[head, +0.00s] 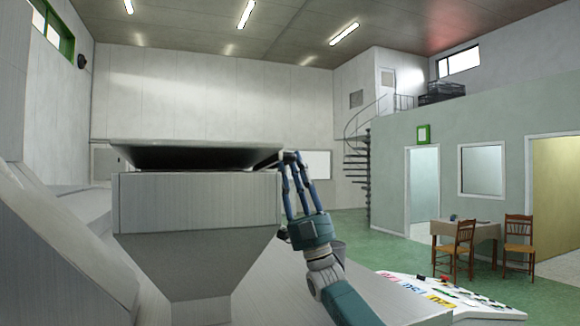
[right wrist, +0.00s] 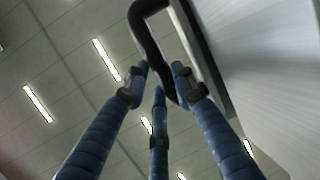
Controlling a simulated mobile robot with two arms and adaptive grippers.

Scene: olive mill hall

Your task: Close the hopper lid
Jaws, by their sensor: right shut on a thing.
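The grey metal hopper (head: 198,203) stands at the left centre of the head view, tapering downward. Its lid (head: 195,143) is tilted a little above the rim, and a dark gap or underside shows below its edge. My right gripper (head: 290,158) is at the hopper's upper right corner. In the right wrist view its blue fingers (right wrist: 160,88) are shut around a black curved handle (right wrist: 148,35) beside a pale metal panel. The handle's attachment to the lid is mostly hidden in the head view. My left gripper is not in view.
Grey sloping metal panels (head: 50,240) flank the hopper at left. A low board with coloured labels (head: 440,300) lies at lower right. A table (head: 483,229) and two wooden chairs (head: 519,238) stand farther right. Green floor (head: 385,255) is open between.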

